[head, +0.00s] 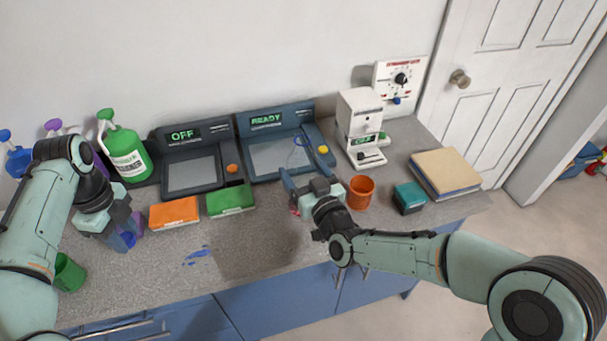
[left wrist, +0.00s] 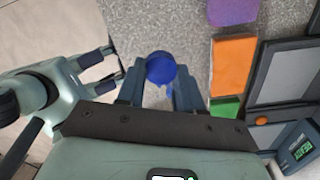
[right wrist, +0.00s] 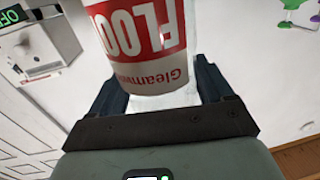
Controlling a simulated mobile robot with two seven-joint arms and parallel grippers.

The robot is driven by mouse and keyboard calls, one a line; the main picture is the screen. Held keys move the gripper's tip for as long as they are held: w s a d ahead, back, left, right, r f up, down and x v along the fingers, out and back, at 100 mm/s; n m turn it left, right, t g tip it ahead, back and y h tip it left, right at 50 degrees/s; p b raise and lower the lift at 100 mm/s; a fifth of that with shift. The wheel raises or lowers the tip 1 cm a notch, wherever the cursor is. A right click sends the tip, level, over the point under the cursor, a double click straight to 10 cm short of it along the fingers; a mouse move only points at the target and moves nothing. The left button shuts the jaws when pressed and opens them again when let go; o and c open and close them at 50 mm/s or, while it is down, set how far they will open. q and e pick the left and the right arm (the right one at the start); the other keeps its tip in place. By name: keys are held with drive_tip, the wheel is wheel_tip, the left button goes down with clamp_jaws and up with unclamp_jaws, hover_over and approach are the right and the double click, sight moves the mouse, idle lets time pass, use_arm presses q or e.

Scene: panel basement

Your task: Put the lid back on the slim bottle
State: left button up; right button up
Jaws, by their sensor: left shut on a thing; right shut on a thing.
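My left gripper (head: 122,232) is shut on a round blue lid (left wrist: 161,67) and holds it above the counter. In the left wrist view the lid sits between the fingertips. My right gripper (head: 306,188) is shut on a bottle (right wrist: 140,45) with a red and white label reading "FLOOR". The label appears upside down in the right wrist view. In the head view the gripper hides most of this bottle. The lid and bottle are well apart. The bottle's opening cannot be made out.
Orange (head: 174,212) and green (head: 230,198) boxes lie between the grippers. A blue spill (head: 197,257) marks the counter. An orange cup (head: 361,192) and teal box (head: 409,198) stand right of my right gripper. A green cup (head: 69,272) is near the front left.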

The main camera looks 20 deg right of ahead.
use_arm(q)
wheel_tip(320, 180, up, 3)
drive_tip(key=p, duration=0.2)
drive_tip(key=shift+w+p, duration=0.1)
drive_tip(key=shift+p, duration=0.2)
drive_tip(key=shift+r+p, duration=0.5)
use_arm(e)
wheel_tip(320, 180, up, 19)
idle(0.4)
drive_tip(key=o, duration=0.3)
drive_tip(key=c, duration=0.6)
